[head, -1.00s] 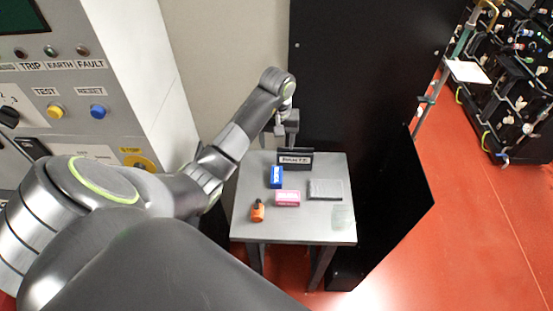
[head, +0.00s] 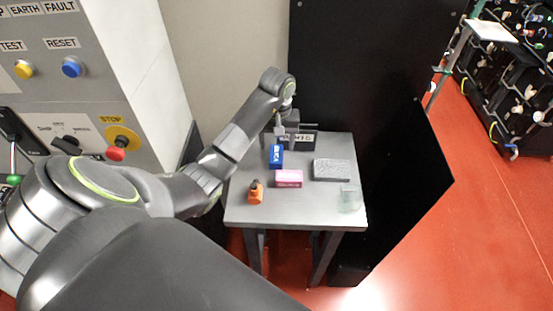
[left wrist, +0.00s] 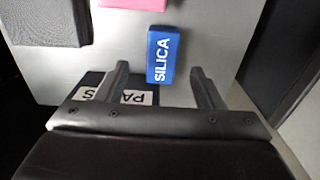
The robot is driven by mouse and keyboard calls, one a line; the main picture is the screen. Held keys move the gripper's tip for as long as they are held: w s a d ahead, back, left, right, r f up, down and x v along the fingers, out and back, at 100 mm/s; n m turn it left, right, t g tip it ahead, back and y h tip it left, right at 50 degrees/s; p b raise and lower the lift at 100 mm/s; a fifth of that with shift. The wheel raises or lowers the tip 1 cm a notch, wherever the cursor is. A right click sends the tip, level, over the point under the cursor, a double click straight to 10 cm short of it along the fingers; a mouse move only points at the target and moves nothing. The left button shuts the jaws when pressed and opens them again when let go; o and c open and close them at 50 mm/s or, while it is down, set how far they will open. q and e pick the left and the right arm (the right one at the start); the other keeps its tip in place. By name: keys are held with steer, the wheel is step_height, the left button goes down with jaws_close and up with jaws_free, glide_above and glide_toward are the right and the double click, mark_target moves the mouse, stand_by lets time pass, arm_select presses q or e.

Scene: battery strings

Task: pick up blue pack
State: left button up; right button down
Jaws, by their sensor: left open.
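The blue pack (head: 276,157) lies on the grey table, at the back left of the pink pack. In the left wrist view the blue pack (left wrist: 163,56) bears white letters reading SILICA and lies just ahead of the fingertips, roughly between their lines. My left gripper (head: 282,133) is at the back edge of the table, behind the blue pack. In the left wrist view my left gripper (left wrist: 160,72) is open and empty. I cannot tell its exact height above the table. My right gripper is not seen.
On the table (head: 320,206) are a pink pack (head: 288,179), a grey block (head: 332,170), an orange object (head: 256,192) and a clear container (head: 350,200). A black panel rises behind.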

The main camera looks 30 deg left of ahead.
mark_target(276, 153)
arm_select(q)
step_height(276, 153, down, 2)
steer(key=shift+b, duration=0.6)
step_height(276, 153, down, 3)
steer(key=shift+w+a+r+p, duration=0.1)
steer(key=shift+a+r+p, duration=0.05)
steer(key=shift+p, duration=0.65)
steer(key=shift+f, duration=0.55)
steer(key=c, duration=1.2)
steer(key=shift+o, duration=0.2)
